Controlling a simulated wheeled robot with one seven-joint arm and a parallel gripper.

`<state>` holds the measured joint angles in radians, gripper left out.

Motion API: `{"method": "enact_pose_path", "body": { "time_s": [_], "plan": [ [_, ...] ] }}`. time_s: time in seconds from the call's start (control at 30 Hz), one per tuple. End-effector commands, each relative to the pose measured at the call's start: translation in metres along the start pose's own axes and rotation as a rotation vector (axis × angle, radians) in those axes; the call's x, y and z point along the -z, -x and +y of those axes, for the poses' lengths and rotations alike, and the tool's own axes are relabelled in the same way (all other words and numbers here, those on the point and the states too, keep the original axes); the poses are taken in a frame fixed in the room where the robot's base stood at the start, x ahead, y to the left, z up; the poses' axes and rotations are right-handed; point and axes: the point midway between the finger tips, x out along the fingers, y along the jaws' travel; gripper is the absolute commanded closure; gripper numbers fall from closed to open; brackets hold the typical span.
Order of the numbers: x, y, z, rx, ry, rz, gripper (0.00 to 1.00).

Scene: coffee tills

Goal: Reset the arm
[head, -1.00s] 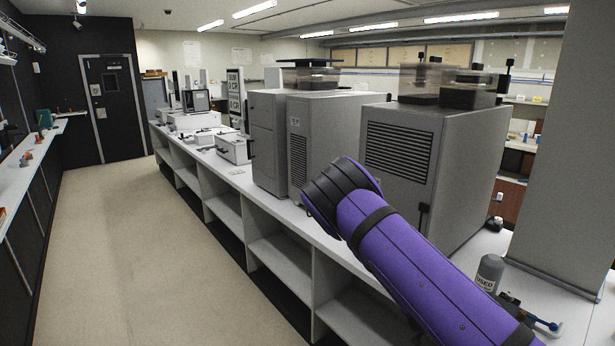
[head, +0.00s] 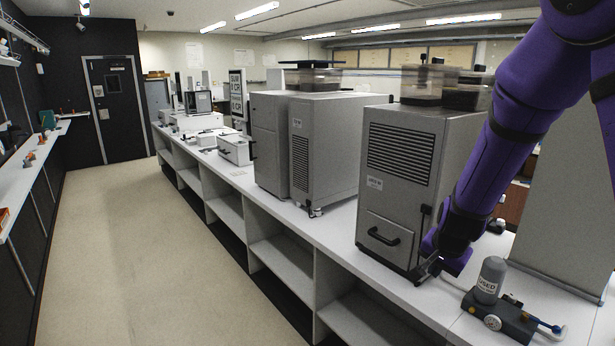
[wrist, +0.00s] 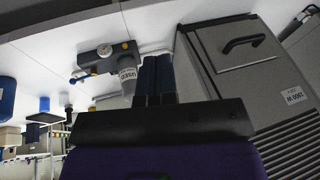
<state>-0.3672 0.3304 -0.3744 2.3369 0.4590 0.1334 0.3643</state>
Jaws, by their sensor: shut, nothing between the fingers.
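My purple arm (head: 515,110) comes down from the upper right in the head view. My gripper (head: 424,276) is at its lower end, low over the white counter (head: 345,240), by the lower right corner of a grey machine (head: 400,170). In the wrist view my gripper (wrist: 157,58) shows two dark fingers side by side, shut with nothing between them. I cannot tell whether the tips touch the counter.
A dark device with a grey canister marked USED (head: 490,280) stands on the counter right of my gripper. A grey pillar (head: 565,190) rises behind it. Another grey machine (head: 325,150) stands further left. The floor aisle (head: 160,240) is clear.

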Motion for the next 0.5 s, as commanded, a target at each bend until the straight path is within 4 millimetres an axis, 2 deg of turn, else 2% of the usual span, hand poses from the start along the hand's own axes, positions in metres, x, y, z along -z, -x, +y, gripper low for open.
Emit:
{"method": "enact_pose_path", "body": {
  "time_s": [0.03, 0.27, 0.5],
  "plan": [
    [0.0, 0.018, -0.001, 0.026, 0.017, -0.013, 1.0],
    [-0.009, 0.09, 0.001, 0.11, 0.136, -0.067, 1.0],
    [-0.023, 0.161, 0.017, 0.173, 0.281, -0.082, 1.0]
  ]
}}
